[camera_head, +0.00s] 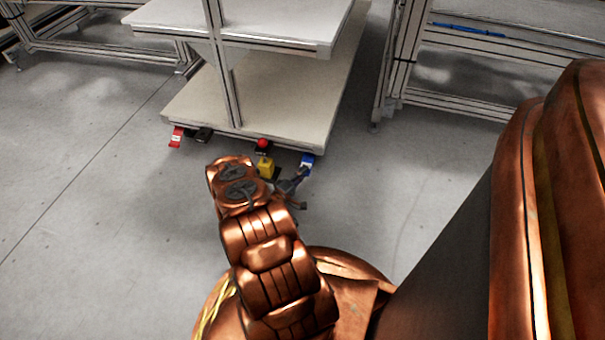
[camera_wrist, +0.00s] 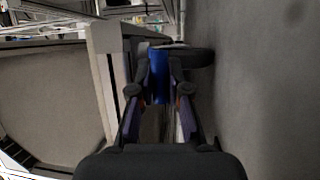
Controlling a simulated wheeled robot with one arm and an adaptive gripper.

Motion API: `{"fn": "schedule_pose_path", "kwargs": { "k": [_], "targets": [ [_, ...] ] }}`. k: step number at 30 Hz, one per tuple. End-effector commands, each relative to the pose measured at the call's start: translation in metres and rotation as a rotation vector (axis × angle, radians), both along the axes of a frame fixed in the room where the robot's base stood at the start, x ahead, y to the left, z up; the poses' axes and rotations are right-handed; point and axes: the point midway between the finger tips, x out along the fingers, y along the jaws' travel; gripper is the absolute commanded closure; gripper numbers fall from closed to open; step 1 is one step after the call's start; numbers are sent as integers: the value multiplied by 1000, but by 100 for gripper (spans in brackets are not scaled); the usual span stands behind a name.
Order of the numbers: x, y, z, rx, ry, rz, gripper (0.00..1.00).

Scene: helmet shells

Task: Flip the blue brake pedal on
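The blue brake pedal (camera_head: 307,160) is at the front right corner of the cart's lower shelf, near the caster, in the head view. In the wrist view the blue pedal (camera_wrist: 159,78) lies straight ahead, between my fingertips. My gripper (camera_head: 291,186) is low, just in front of the pedal in the head view. In the wrist view my gripper (camera_wrist: 158,82) has its two fingers apart, one on each side of the blue part, with a gap between them. Whether either fingertip touches the pedal is unclear. A dark wheel (camera_wrist: 188,57) sits right behind the pedal.
The cart's pale lower shelf (camera_head: 255,95) overhangs the pedals. A red pedal (camera_head: 176,137) is at its front left corner. The floor on the right (camera_head: 400,175) is clear.

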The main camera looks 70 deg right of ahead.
Motion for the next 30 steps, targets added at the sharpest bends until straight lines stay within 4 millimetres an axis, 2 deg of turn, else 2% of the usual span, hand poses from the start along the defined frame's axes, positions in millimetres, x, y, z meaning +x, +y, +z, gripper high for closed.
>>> {"fn": "schedule_pose_path", "kwargs": {
  "k": [1, 7, 19, 30],
  "targets": [
    [1, 0, 0, -1, -2, 1, 79],
    [0, 0, 0, 0, -1, 0, 59],
    [2, 5, -1, 1, 1, 0, 59],
    [15, 51, -5, 1, 2, 3, 59]
  ]
}}
